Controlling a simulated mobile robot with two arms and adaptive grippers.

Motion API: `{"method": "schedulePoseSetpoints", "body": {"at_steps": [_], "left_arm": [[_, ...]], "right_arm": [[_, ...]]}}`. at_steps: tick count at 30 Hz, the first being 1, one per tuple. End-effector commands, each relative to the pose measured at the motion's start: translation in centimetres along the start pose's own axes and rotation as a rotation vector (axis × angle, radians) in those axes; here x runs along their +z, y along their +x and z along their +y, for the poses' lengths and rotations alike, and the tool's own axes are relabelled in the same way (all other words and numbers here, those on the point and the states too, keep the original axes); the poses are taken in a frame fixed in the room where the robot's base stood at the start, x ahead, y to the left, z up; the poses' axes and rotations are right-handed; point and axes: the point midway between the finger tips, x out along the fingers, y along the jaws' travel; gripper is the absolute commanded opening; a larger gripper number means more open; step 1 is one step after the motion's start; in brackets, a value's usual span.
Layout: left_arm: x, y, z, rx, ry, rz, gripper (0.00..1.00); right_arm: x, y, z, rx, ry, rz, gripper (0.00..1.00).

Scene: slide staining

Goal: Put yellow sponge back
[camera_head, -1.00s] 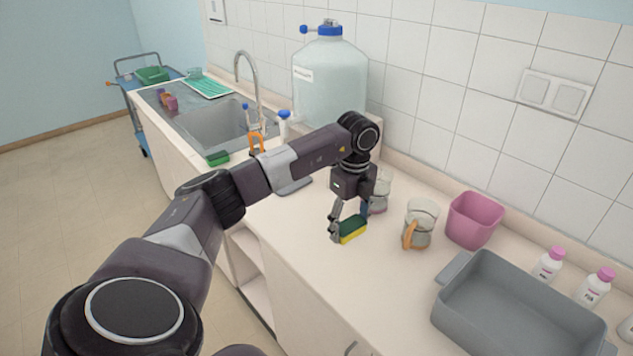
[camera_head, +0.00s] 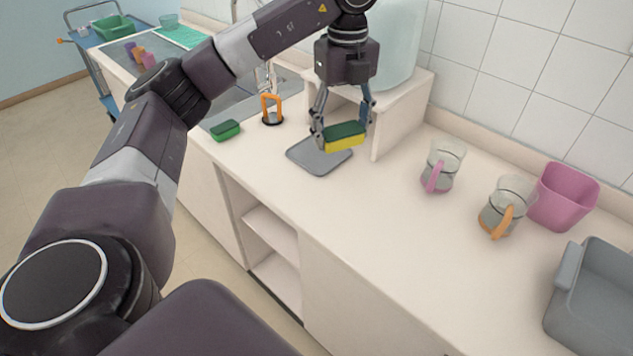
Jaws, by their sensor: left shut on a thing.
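The yellow sponge (camera_head: 344,143), with a dark green top, is held between the fingers of my left gripper (camera_head: 342,132). My left gripper is shut on it and points down. The sponge appears above the right part of a flat grey tray (camera_head: 314,160) on the counter; a small gap seems to show, but contact is hard to tell. A green sponge (camera_head: 226,130) lies on the counter to the left of the tray. My right gripper is not in view.
An orange-handled item (camera_head: 271,112) stands behind the tray. A white stand (camera_head: 401,120) carries a large clear container right of my gripper. Pink-handled (camera_head: 439,168) and orange-handled jugs (camera_head: 505,210), a pink bin (camera_head: 562,197) and a grey basin (camera_head: 598,300) are further right. The front counter is clear.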

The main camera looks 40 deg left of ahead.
Motion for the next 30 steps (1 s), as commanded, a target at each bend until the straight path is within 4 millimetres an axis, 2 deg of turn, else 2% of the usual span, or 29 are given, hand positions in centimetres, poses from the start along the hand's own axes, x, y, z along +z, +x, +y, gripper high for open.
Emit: {"method": "schedulePoseSetpoints", "body": {"at_steps": [5,15,21,30], "left_arm": [[-0.3,1.9,0.1,0.006,0.01,0.001,0.38],[-0.3,8.9,0.1,0.006,0.008,0.003,0.38],[-0.1,13.2,0.2,0.007,0.005,0.0,0.38],[-0.1,16.4,0.1,0.004,0.006,0.0,0.38]], "right_arm": [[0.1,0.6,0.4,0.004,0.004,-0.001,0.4],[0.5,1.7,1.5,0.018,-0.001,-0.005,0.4],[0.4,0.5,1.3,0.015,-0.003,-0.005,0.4],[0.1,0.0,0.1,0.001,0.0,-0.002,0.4]]}}
